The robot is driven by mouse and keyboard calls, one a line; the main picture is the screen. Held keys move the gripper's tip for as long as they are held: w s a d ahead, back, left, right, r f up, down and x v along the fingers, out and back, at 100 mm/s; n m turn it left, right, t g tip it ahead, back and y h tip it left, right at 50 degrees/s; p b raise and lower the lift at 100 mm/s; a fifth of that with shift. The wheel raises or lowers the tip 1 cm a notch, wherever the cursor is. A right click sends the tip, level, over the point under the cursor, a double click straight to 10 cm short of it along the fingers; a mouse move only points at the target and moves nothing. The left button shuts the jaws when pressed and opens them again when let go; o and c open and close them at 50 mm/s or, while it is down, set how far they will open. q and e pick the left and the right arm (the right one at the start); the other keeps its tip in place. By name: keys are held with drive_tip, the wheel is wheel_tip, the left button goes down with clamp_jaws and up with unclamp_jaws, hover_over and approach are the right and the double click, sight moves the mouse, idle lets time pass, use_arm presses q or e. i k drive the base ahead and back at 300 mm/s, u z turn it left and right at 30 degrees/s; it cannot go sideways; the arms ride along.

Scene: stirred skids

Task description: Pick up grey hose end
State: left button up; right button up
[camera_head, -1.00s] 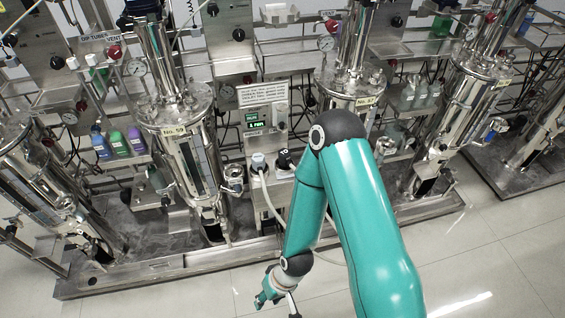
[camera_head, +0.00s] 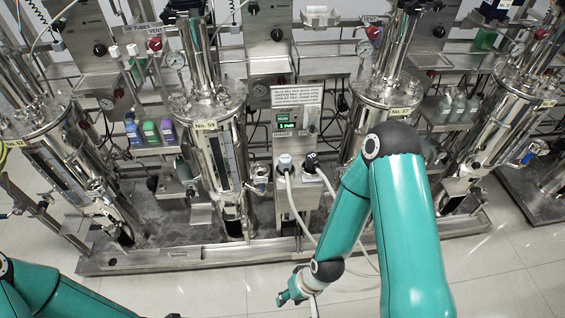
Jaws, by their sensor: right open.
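The grey hose end (camera_head: 285,160) sits plugged at the top of a steel control box (camera_head: 290,205) between the two middle vessels. A pale hose runs down from it. Beside it on the right is a black hose end (camera_head: 311,161) with its own pale hose. My right gripper (camera_head: 284,298) is low in the picture, in front of the skid, apart from the grey hose end. It is small and seen from above; its jaws are open and I see nothing held. My left arm shows at the lower left, but its gripper is out of view.
Steel vessels stand on the skid, labelled No. 59 (camera_head: 219,150) and No. 57 (camera_head: 380,115) in the middle. Colored bottles (camera_head: 150,132) sit on a shelf at left, clear bottles (camera_head: 459,105) at right. The tiled floor (camera_head: 215,285) in front is mostly free.

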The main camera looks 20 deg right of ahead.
sight(285, 161)
drive_tip(key=u, duration=0.05)
drive_tip(key=i, duration=0.95)
drive_tip(key=z, duration=0.1)
